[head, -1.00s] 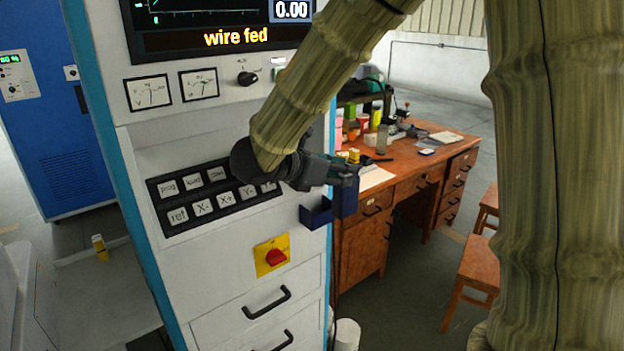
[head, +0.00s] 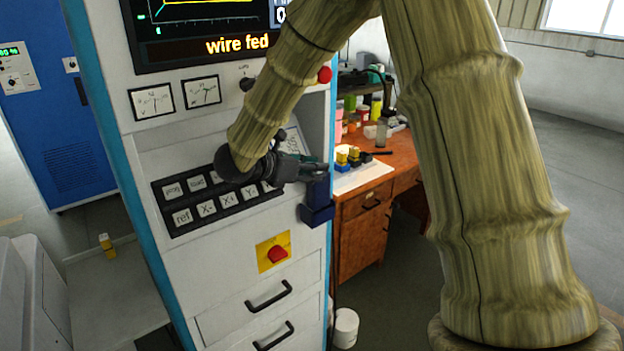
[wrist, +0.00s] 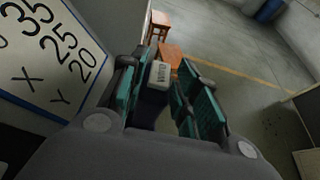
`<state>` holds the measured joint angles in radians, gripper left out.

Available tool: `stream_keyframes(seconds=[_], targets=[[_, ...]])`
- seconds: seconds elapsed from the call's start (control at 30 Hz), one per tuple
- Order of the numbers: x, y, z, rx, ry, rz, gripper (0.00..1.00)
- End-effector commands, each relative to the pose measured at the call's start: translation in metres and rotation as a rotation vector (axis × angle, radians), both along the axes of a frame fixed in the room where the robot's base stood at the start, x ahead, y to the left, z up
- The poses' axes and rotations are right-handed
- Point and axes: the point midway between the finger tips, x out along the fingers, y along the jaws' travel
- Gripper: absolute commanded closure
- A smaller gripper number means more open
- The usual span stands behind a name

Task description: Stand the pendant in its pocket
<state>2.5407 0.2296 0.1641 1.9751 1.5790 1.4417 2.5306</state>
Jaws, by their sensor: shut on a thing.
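The pendant (head: 319,191) is a dark blue upright block. My gripper (head: 316,170) is shut on its upper end. In the wrist view its pale, lettered top (wrist: 160,76) shows between the teal fingers (wrist: 158,90). The pocket (head: 317,216) is a small dark blue open box on the right edge of the machine cabinet's front. The pendant stands directly over the pocket, and its lower end meets the pocket's rim in the head view. I cannot tell how deep it sits, as the pocket's wall hides its foot.
The cabinet (head: 225,290) carries a key panel (head: 215,205) left of my gripper and a red knob (head: 277,254) below. A wooden desk (head: 365,225) with jars and small yellow-topped items stands behind on the right. In the wrist view a lettered plate (wrist: 50,50) is close at left.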

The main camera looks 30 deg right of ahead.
Motion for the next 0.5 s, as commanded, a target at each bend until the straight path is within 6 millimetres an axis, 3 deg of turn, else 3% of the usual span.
stream_keyframes(seconds=[0.3, 0.5], targets=[[-0.001, 0.0, -0.031, -0.001, 0.003, -0.001, 1.0], [0.003, 0.0, -0.037, -0.001, 0.0, 0.0, 1.0]])
